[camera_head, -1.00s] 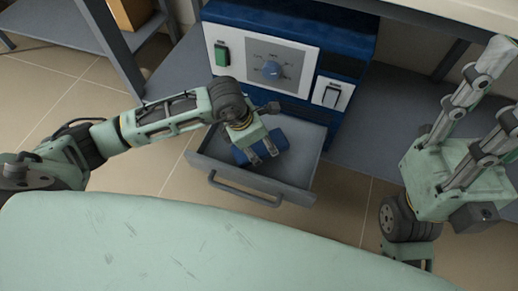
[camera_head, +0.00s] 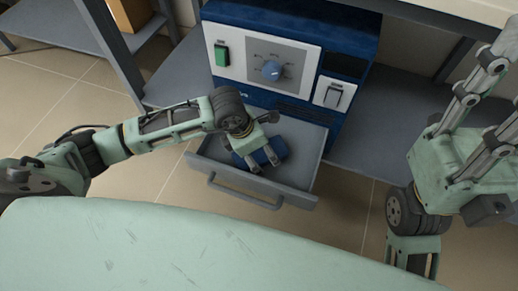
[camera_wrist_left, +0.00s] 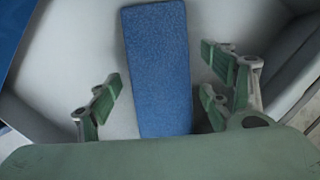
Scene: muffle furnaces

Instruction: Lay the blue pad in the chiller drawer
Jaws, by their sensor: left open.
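The blue pad (camera_head: 273,151) lies in the open grey chiller drawer (camera_head: 302,168), under the blue unit. My left gripper (camera_head: 263,163) reaches in over the drawer from the left and partly hides the pad. In the left wrist view, the long flat pad (camera_wrist_left: 158,65) rests on the light drawer floor (camera_wrist_left: 90,60). The left gripper's fingers (camera_wrist_left: 165,98) are apart, with a gap to the pad on each side. My right gripper (camera_head: 492,105) is at the right edge, fingers apart and upward, nothing visible between them; its tips are partly cut off.
The chiller's front panel (camera_head: 262,58) has a green switch, a blue dial and a second switch. A grey shelf (camera_head: 375,125) extends to its right. A drawer handle (camera_head: 240,195) faces me. Grey frame posts stand at the left, and an orange-brown box (camera_head: 130,14) is behind them.

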